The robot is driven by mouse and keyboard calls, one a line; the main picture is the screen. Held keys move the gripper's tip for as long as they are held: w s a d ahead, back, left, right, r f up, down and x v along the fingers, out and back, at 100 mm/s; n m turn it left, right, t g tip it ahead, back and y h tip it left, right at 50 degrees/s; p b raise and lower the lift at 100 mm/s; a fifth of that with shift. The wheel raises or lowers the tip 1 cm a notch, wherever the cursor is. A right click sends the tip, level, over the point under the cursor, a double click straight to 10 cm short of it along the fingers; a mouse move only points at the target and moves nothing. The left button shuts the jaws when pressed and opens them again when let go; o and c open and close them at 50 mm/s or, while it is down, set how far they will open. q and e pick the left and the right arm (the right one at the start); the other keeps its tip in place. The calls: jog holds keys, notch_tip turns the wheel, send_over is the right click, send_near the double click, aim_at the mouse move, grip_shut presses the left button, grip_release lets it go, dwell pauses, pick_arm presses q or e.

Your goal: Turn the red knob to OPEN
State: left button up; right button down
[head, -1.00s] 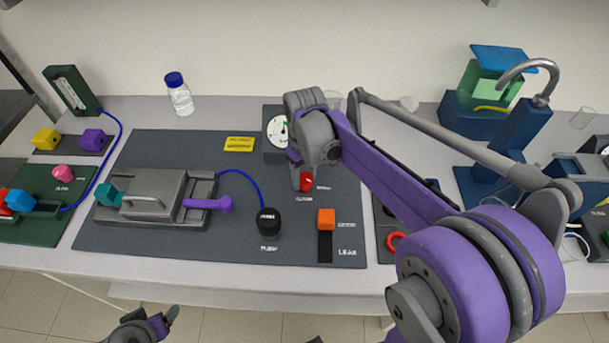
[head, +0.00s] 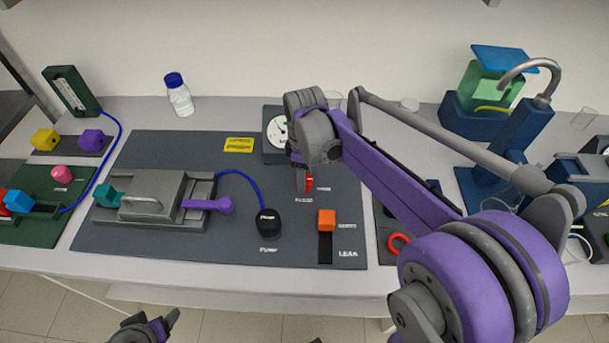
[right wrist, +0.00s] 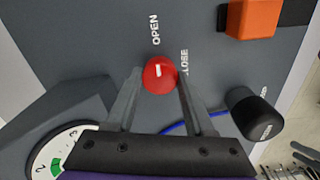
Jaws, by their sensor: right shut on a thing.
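The red knob (right wrist: 159,75) is between the two fingertips of my right gripper (right wrist: 156,84) in the right wrist view, and the gripper is shut on it. The knob carries a short white mark on the side towards the OPEN label (right wrist: 155,30). The CLOSE label (right wrist: 184,63) is beside it, partly covered by a finger. In the head view, the knob (head: 309,184) is partly hidden behind my right gripper's finger (head: 301,181). My left gripper (head: 168,321) is low at the bottom edge, away from the bench; its jaw opening is unclear.
A gauge (head: 277,130) stands behind the knob. A grey chamber with a purple handle (head: 222,205) is to the left. The dark panel (head: 200,248) is bare along its front.

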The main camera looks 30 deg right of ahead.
dwell(0.3)
jog(key=shift+c, duration=1.3)
grip_release()
notch_tip(320, 180, up, 11)
jog(key=shift+p, duration=0.35)
jog(key=shift+f, duration=0.15)
